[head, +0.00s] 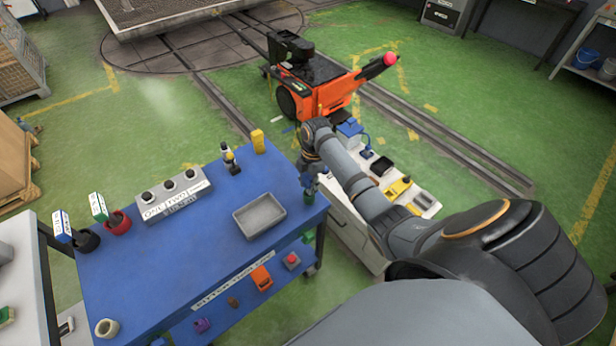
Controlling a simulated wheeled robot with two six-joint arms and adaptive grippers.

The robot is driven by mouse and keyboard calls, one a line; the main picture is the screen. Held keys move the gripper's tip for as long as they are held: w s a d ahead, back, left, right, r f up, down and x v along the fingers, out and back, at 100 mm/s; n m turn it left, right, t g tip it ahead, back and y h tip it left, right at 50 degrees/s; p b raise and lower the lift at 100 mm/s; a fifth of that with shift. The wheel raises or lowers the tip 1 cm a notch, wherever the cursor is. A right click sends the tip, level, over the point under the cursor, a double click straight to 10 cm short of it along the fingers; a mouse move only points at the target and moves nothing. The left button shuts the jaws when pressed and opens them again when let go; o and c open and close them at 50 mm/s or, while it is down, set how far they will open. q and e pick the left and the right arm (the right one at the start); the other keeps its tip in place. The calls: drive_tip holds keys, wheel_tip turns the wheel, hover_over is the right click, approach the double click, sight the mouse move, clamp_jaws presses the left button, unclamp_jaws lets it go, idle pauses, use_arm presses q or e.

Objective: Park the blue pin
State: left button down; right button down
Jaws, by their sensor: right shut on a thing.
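My right gripper (310,183) is small in view at the right edge of the blue table (150,285), beyond the grey tray. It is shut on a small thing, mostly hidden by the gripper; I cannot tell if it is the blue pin. A grey box with three black knobs (173,197) and a label stands on the table. A blue-and-white tag (61,222) stands in a black cup, and a green-and-white tag (98,205) in a red cup, at the left. My left gripper is not in view.
A grey tray (259,217) sits near the table's right side. A yellow block (258,141) and a black-and-yellow tool (230,160) stand at the back. A white cabinet (352,222) holding tools is right of the table. An orange machine (325,92) stands behind.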

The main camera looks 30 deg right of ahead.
drive_tip(key=shift+f+b, duration=0.6)
drive_tip(key=shift+f, duration=0.5)
drive_tip(key=c, duration=0.7)
unclamp_jaws()
drive_tip(key=shift+r, duration=0.1)
drive_tip(key=r, duration=0.4)
drive_tip(key=d+r, duration=0.1)
drive_tip(key=r, duration=0.6)
drive_tip(key=shift+d+r, duration=0.2)
drive_tip(key=shift+r, duration=0.2)
